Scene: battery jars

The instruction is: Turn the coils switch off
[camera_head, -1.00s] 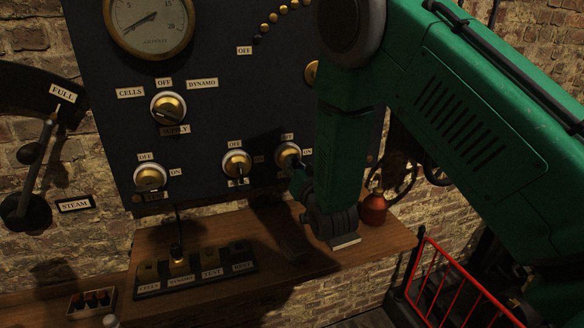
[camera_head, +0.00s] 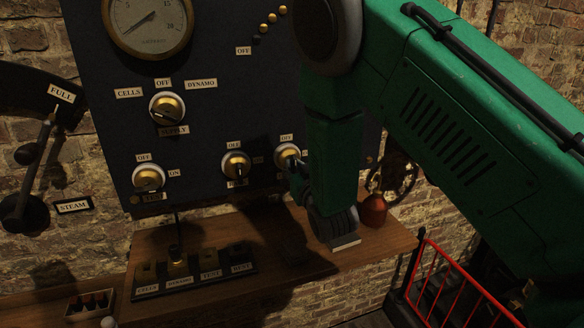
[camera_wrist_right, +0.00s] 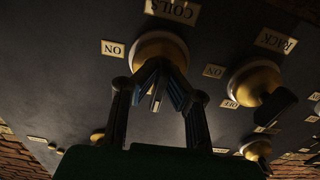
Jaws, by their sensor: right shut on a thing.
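The coils switch is a brass knob on a pale round base, at the right of the lower row on the dark panel in the head view (camera_head: 287,155). In the right wrist view, which is upside down, the coils switch (camera_wrist_right: 160,46) is under its COILS label (camera_wrist_right: 172,11), with an ON label (camera_wrist_right: 113,48) to its left. My right gripper (camera_wrist_right: 157,88) is shut on the switch's small lever, its fingers converging in front of the knob. The fingers hide most of the lever and the OFF side, so I cannot tell its exact setting. My left gripper is out of view.
The rack switch (camera_wrist_right: 256,82) is close beside my right fingers in the wrist view. Another knob (camera_head: 148,177) is at lower left, with the supply knob (camera_head: 167,107) above. Below, a wooden shelf (camera_head: 330,267) bears a socket block and a reddish-brown bottle (camera_head: 373,211).

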